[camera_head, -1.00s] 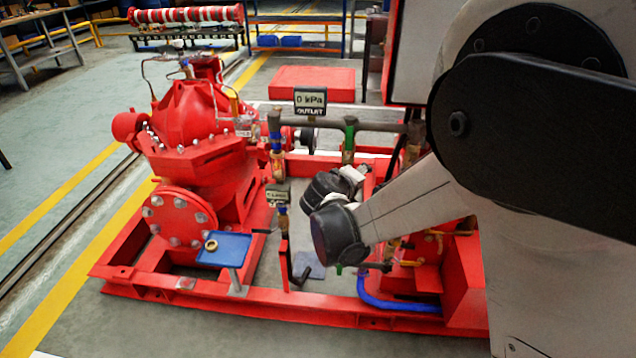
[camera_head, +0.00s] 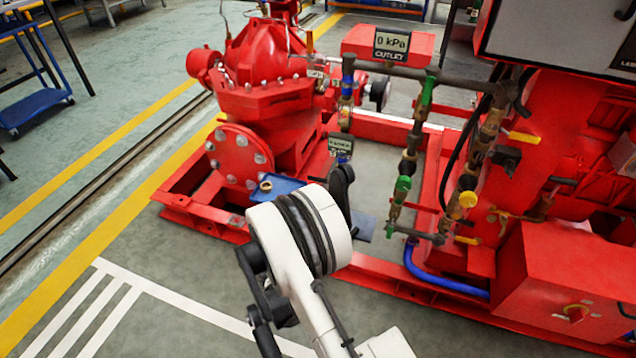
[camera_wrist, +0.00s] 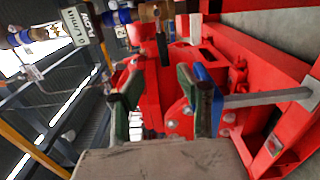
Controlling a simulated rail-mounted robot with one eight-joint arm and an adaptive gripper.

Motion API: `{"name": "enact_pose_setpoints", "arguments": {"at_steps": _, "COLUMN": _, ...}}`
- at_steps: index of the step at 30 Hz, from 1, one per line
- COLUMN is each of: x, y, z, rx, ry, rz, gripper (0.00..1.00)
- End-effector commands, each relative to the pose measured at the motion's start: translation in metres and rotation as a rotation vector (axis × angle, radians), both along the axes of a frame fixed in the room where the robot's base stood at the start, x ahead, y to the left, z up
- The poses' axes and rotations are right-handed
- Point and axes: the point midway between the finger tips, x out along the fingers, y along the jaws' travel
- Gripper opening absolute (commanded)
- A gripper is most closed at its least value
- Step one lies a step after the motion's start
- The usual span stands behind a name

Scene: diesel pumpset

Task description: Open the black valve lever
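The black valve lever (camera_wrist: 163,48) shows in the wrist view as a dark bar hanging down from a brass valve body (camera_wrist: 150,12) at the top, beside the flow gauge (camera_wrist: 78,25). My gripper (camera_wrist: 160,88) is open in the wrist view, with one dark finger on each side. The lever lies beyond the fingertips, roughly in line with the gap between them. Nothing is between the fingers. In the head view my white wrist covers the lever's area below the flow gauge (camera_head: 340,147), and my gripper is not clearly visible there.
The red pump (camera_head: 262,80) stands behind. Pipes with green and yellow valve handles (camera_head: 468,199) are at right. Open floor lies front left.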

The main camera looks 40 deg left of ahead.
Motion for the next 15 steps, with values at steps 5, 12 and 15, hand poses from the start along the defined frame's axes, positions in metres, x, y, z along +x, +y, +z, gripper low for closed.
{"name": "enact_pose_setpoints", "arguments": {"at_steps": 5, "x": -0.001, "y": 0.004, "z": -0.007, "rx": -0.006, "ry": -0.013, "rz": 0.008, "gripper": 0.35}}
{"name": "enact_pose_setpoints", "arguments": {"at_steps": 12, "x": 0.034, "y": 0.015, "z": -0.009, "rx": -0.006, "ry": -0.012, "rz": 0.006, "gripper": 0.35}}
{"name": "enact_pose_setpoints", "arguments": {"at_steps": 15, "x": 0.052, "y": 0.021, "z": -0.009, "rx": -0.006, "ry": -0.012, "rz": 0.007, "gripper": 0.35}}
